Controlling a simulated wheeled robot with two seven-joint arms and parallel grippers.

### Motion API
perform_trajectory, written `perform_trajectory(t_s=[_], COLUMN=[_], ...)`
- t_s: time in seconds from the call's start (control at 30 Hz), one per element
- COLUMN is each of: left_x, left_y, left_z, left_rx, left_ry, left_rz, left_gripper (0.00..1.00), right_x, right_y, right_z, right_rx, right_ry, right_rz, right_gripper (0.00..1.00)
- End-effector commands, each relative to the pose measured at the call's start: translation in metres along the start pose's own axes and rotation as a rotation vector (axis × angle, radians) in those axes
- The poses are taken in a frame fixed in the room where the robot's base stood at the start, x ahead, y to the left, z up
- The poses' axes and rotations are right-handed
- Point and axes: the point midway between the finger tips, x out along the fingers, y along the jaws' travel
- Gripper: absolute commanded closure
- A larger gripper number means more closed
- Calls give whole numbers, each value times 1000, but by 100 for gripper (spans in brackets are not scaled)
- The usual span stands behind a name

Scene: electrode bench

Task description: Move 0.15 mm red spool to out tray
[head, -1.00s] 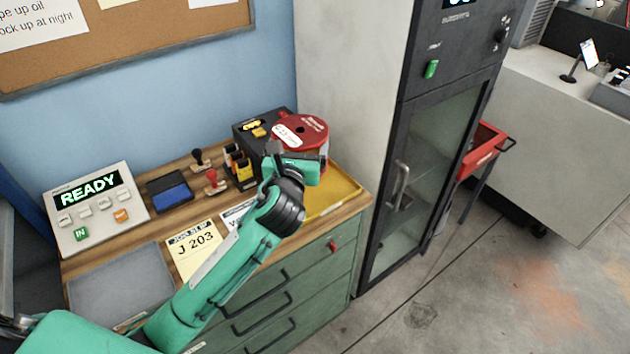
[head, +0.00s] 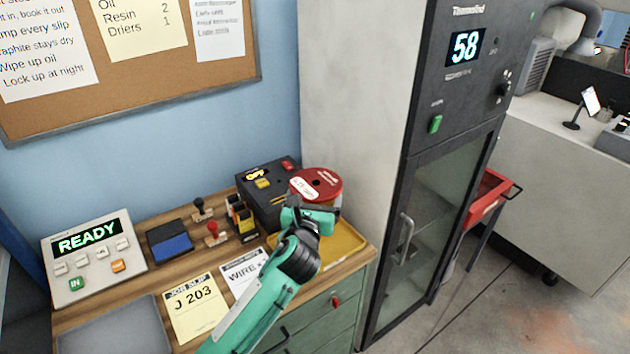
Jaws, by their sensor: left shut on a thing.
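The red spool (head: 318,183) has a white label on its top flange and is at the back right of the wooden bench. My left gripper (head: 312,209) is at the near side of the spool and shut on it; the fingertips are partly hidden by my own wrist. The yellow tray (head: 347,241) lies under and around the spool at the bench's right end. I cannot tell whether the spool touches the tray floor. My right gripper is not in view.
Stamps (head: 212,230), an ink pad (head: 170,243) and a READY panel (head: 90,258) stand further left. Paper slips (head: 195,304) lie in front. A tall grey cabinet (head: 355,120) rises right behind the tray.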

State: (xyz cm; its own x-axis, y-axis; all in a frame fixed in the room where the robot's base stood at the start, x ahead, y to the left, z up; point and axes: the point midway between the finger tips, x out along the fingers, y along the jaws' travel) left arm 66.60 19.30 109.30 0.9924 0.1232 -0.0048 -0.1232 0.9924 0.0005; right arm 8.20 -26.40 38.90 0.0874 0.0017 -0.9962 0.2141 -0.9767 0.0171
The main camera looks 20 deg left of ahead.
Motion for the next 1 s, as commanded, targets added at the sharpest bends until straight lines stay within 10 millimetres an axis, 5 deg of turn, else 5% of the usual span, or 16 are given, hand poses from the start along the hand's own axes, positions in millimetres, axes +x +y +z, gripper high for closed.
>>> perform_trajectory(t_s=[0.3, 1.0], left_x=[1, 2], left_y=[-1, -1], left_z=[-46, -102], left_rx=[-4, -4], left_ry=[-16, -18], left_rz=[-2, -4], left_gripper=[81, 81], right_x=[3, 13], right_y=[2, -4], right_z=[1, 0], right_rx=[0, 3], right_ry=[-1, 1], right_rz=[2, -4], right_gripper=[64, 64])
